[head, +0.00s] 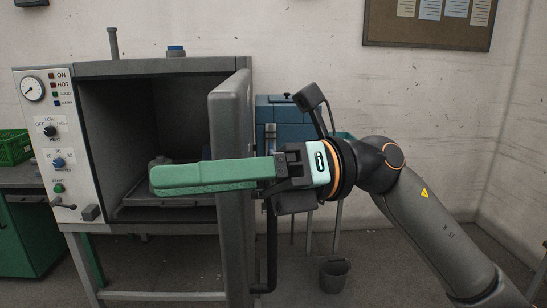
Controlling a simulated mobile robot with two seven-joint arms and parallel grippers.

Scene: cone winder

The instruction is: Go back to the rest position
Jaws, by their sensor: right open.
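My right gripper (156,180) has long green fingers and reaches in from the right at mid-height. It is open, seen from the side, with its fingers overlapping in the picture. No object shows between them. The fingers pass in front of the open grey door (232,115) and the mouth of the grey cabinet (150,68). I cannot tell how far they are from either. A grey item (160,162) inside the chamber is partly hidden behind the fingers. My left gripper is not in view.
A control panel (62,110) with a gauge and knobs is on the cabinet's left. A green crate (14,148) stands at the far left. A blue unit (285,112) is behind the door. A dark bucket (334,275) stands on the floor. Bare wall lies behind my arm.

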